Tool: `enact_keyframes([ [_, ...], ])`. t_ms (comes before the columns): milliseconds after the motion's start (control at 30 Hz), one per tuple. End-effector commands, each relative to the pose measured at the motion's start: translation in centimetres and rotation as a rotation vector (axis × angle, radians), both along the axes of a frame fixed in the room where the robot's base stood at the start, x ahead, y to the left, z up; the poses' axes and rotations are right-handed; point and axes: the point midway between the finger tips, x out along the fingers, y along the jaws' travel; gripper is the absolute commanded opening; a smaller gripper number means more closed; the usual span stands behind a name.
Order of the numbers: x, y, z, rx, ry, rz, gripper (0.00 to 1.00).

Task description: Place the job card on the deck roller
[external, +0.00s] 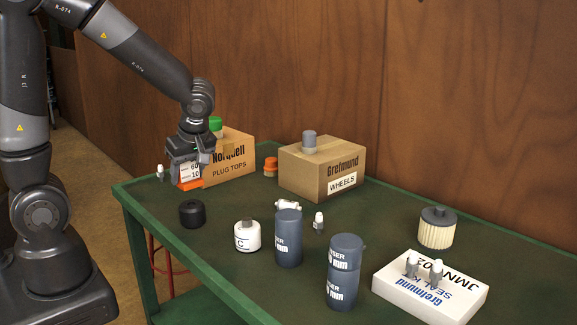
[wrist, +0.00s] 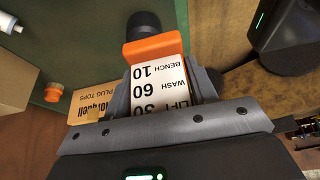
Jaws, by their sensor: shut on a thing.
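The job card (external: 190,172) is white with black print and an orange end. My gripper (external: 188,158) is shut on it and holds it above the table's left part, orange end downward. In the wrist view the card (wrist: 158,88) sits between the two fingers, with its orange end (wrist: 153,48) farthest from my gripper.
The green table (external: 150,205) holds a plug tops box (external: 232,160) behind my gripper and a wheels box (external: 320,170) farther right. A white jar (external: 247,236) and dark grey cylinders (external: 288,240) stand right of the roller. A white box (external: 430,288) lies at the front right.

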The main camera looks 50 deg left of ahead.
Motion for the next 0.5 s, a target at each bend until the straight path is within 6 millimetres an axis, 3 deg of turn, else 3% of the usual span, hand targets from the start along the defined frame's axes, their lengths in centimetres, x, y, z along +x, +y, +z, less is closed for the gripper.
enact_keyframes([
  [233, 2.2, 4.9, -3.3, -0.001, 0.004, 0.002, 0.29],
  [500, 3.0, 6.6, -5.0, 0.000, 0.002, -0.002, 0.29],
])
